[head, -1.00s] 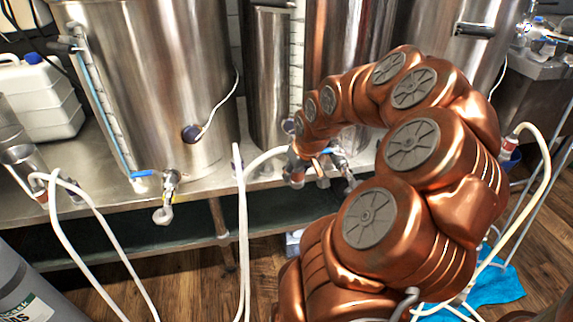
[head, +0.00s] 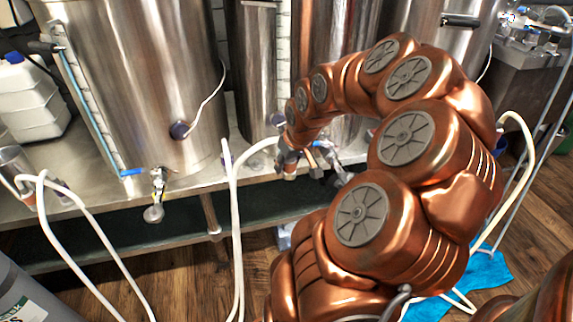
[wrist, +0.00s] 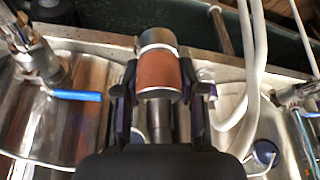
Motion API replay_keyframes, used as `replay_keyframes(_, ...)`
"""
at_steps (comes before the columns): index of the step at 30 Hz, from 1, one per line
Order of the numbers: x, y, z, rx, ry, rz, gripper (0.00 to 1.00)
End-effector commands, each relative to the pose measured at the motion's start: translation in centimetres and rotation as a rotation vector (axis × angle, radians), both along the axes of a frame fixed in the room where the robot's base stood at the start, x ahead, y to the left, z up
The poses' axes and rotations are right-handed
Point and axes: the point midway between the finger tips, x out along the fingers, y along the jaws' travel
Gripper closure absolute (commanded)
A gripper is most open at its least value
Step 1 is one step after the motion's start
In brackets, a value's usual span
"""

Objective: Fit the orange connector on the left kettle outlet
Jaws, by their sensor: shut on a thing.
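The left kettle (head: 130,80) is a large steel vessel on the bench. Its outlet (head: 157,182) is a small valve low on the front, with a blue handle nearby. My gripper (wrist: 162,85) is shut on the orange connector (wrist: 157,72), a brown-orange sleeve with a grey metal end, gripped from both sides. In the head view my gripper (head: 290,163) is right of the left outlet and clearly apart from it, partly hidden by my arm. A white hose (head: 255,156) arches beside the gripper; its join to the connector is not clear.
Another valve with a blue handle (wrist: 75,95) is left of the gripper in the wrist view. White hoses (head: 85,215) hang in front of the bench (head: 110,205). A grey cylinder (head: 25,295) stands at lower left, a blue cloth (head: 480,275) lies at right.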

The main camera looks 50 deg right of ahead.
Motion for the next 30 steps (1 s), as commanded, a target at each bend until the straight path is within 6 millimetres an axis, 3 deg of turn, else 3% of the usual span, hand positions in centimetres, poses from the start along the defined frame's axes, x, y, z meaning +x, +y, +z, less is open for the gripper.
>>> replay_keyframes(18,0.0,0.0,3.0,0.001,0.001,-0.001,1.0)
replay_keyframes(30,0.0,0.0,3.1,0.001,0.001,-0.001,1.0)
